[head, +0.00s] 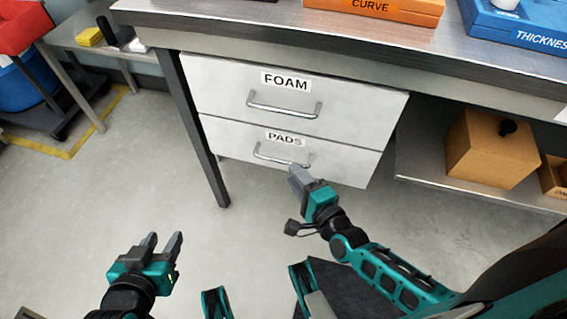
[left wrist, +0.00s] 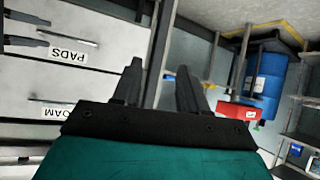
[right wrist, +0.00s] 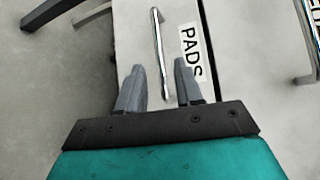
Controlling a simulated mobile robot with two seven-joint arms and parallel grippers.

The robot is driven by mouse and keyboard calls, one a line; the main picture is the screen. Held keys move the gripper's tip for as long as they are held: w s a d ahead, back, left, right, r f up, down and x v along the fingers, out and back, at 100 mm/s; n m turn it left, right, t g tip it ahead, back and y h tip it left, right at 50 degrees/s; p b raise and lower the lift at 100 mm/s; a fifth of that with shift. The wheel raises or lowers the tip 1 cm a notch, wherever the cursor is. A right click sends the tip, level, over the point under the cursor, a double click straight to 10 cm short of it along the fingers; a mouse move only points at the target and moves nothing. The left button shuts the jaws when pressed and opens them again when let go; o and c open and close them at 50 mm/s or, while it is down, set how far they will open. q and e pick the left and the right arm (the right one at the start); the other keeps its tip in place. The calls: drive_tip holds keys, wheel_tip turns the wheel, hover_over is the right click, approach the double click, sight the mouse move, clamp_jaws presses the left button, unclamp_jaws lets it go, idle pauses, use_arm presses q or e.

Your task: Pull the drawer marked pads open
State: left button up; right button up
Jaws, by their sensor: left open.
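The pads drawer (head: 225,140) is the lower of two white drawers under the bench and looks shut. Its bar handle (head: 280,158) sits below the PADS label; the handle also shows in the right wrist view (right wrist: 157,40). My right gripper (head: 298,170) is at the handle's right end. In the right wrist view its fingers (right wrist: 159,68) are apart, with the lower part of the handle in line with the gap; I cannot tell whether they touch it. My left gripper (head: 164,241) is open and empty, low over the floor at the left.
The foam drawer (head: 215,85), also shut, is directly above. A metal bench leg (head: 195,135) stands left of the drawers. A lower shelf at the right holds a brown box (head: 490,150). The floor in front of the drawers is clear.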

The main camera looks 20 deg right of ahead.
sight(283, 161)
drive_tip(key=b+x, duration=0.1)
drive_tip(key=x, duration=0.5)
drive_tip(key=shift+w, duration=0.4)
drive_tip(key=shift+a, duration=0.1)
clamp_jaws()
